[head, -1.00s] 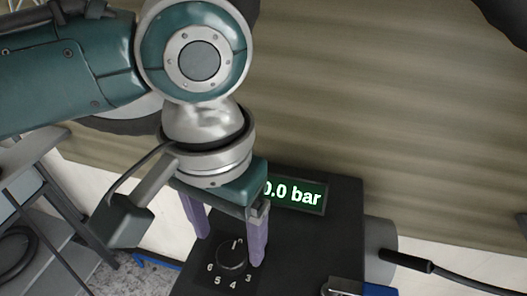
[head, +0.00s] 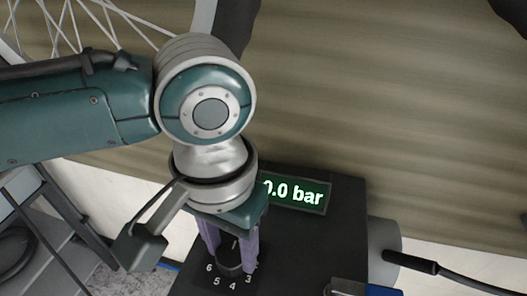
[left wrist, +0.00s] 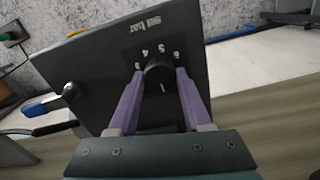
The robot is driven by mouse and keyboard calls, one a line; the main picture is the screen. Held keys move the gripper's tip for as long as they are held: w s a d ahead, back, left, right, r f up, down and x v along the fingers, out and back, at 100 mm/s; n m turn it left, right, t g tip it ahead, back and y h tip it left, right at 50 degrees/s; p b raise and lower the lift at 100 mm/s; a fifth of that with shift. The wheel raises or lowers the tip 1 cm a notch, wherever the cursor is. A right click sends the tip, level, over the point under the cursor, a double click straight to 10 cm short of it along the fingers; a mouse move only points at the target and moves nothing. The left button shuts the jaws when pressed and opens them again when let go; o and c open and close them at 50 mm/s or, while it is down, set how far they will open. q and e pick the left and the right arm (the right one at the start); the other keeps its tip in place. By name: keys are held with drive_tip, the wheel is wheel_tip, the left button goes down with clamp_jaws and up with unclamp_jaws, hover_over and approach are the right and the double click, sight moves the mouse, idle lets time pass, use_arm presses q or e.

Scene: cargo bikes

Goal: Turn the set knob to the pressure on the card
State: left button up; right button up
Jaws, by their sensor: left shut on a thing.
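The set knob (head: 231,262) is a black round knob on top of a black box (head: 335,235), with white numbers around it. It also shows in the left wrist view (left wrist: 159,77), next to the words "set bar". Its white mark points away from the numbers 4 and 5, toward the display side. My left gripper (head: 231,254) points down with its purple fingers shut on the knob, one on each side. The green display (head: 296,193) reads "0.0 bar", its left end partly covered by my gripper. The card is not in view. My right gripper is not in view.
A blue-handled metal lever (head: 365,289) and a black hose (head: 440,269) are at the box's right side. A beige ribbed panel (head: 390,110) stands behind the box. Wheel spokes (head: 85,25) show at upper left, and a grey shelf stand (head: 45,235) at lower left.

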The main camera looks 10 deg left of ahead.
use_arm(q)
clamp_jaws()
